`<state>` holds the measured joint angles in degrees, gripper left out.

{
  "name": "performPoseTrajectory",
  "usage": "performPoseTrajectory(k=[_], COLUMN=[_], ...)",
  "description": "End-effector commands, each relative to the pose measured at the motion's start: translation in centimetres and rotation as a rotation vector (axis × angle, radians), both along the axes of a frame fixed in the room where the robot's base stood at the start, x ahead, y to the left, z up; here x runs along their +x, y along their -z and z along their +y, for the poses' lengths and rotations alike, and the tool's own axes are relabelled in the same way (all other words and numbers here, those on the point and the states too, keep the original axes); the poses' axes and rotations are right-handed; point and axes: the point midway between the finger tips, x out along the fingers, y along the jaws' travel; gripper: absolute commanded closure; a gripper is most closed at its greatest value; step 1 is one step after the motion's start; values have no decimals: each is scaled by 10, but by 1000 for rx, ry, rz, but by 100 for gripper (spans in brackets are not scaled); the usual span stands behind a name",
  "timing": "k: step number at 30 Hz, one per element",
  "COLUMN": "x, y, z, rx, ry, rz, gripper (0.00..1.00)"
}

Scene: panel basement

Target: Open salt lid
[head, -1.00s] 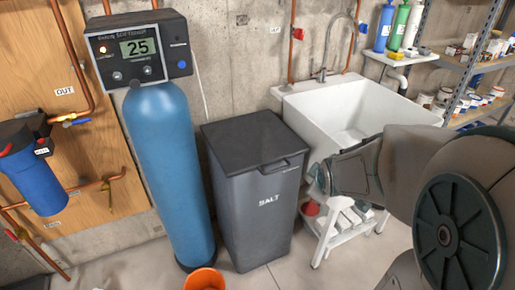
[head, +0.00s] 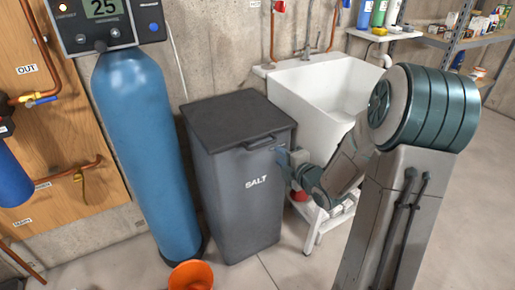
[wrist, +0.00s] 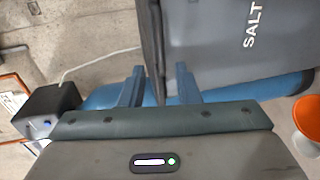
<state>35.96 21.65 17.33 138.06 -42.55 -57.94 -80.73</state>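The dark grey salt bin (head: 235,205) stands on the floor with SALT on its front. Its flat lid (head: 235,117) is shut, with a handle lip (head: 262,142) at the front edge. My gripper (head: 284,160) is by the bin's upper right front, just below the lid's height. The lid's edge (wrist: 150,40) and the bin front (wrist: 215,40) lie ahead of the fingers. I cannot tell whether they touch.
A blue softener tank (head: 150,150) stands close left of the bin, with an orange bucket (head: 190,276) in front. A white sink (head: 325,95) stands right of the bin, a low white stand beneath it. Open floor (head: 460,220) lies at the right.

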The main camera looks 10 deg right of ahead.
Motion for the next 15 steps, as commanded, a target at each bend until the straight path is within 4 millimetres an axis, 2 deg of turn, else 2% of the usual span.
performPoseTrajectory(k=[9,15], x=[64,90], y=[15,20], z=[21,29], rx=[3,1], ry=[-1,-1], rz=[2,3], gripper=[71,71])
